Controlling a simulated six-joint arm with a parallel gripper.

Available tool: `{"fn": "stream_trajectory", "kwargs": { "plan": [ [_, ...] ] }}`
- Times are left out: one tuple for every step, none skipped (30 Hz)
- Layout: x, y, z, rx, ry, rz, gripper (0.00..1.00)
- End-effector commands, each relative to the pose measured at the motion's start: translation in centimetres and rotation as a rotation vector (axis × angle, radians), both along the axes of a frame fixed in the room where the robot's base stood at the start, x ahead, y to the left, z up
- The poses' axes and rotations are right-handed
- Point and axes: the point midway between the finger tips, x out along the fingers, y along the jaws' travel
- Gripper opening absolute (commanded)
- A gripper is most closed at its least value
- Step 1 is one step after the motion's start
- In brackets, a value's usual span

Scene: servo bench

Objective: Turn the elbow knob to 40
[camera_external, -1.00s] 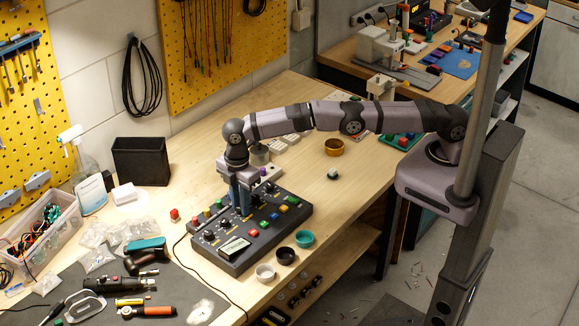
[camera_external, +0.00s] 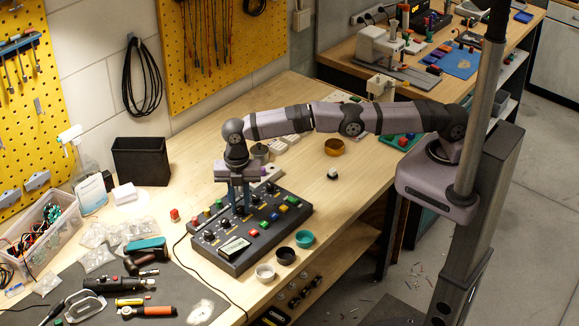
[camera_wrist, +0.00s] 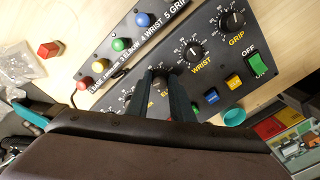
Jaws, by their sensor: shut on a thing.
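The dark control panel (camera_external: 262,236) lies on the wooden bench and carries a row of black knobs and coloured buttons. My gripper (camera_external: 240,208) points down over the panel's knob row. In the wrist view my gripper (camera_wrist: 170,84) has its two dark fingers on either side of the elbow knob (camera_wrist: 160,80), shut on it. The wrist knob (camera_wrist: 192,51) and grip knob (camera_wrist: 231,20) stand free to the right. The elbow knob's setting cannot be read.
A strip of coloured buttons (camera_wrist: 119,45) runs along the panel's back. A green OFF switch (camera_wrist: 260,64) is at the right. Small bowls (camera_external: 285,256) stand in front of the panel, and a black bin (camera_external: 141,161) behind left. Bench right of the panel is mostly clear.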

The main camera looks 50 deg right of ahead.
Motion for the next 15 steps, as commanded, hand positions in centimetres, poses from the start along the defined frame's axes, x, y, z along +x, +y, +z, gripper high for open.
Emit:
{"fn": "stream_trajectory", "kwargs": {
  "plan": [
    [0.06, 0.12, 0.15, 0.005, -0.003, 0.007, 0.0],
    [0.06, 0.12, 0.16, 0.005, -0.003, 0.011, 0.0],
    [0.06, 0.12, 0.16, 0.005, -0.003, 0.014, 0.0],
    [0.06, 0.12, 0.16, 0.005, -0.003, 0.016, 0.0],
    [0.06, 0.12, 0.16, 0.005, -0.003, 0.017, 0.0],
    [0.05, 0.12, 0.16, 0.005, -0.003, 0.019, 0.0],
    [0.05, 0.12, 0.16, 0.005, -0.003, 0.019, 0.0],
    [0.05, 0.12, 0.16, 0.005, -0.003, 0.019, 0.0],
    [0.05, 0.12, 0.16, 0.005, -0.003, 0.019, 0.0],
    [0.05, 0.12, 0.16, 0.005, -0.003, 0.019, 0.0],
    [0.05, 0.12, 0.16, 0.005, -0.003, 0.019, 0.0],
    [0.05, 0.12, 0.16, 0.005, -0.003, 0.019, 0.0],
    [0.05, 0.13, 0.17, 0.005, -0.003, 0.018, 0.0],
    [0.05, 0.13, 0.17, 0.005, -0.003, 0.018, 0.0],
    [0.05, 0.13, 0.17, 0.005, -0.003, 0.018, 0.23]
  ]
}}
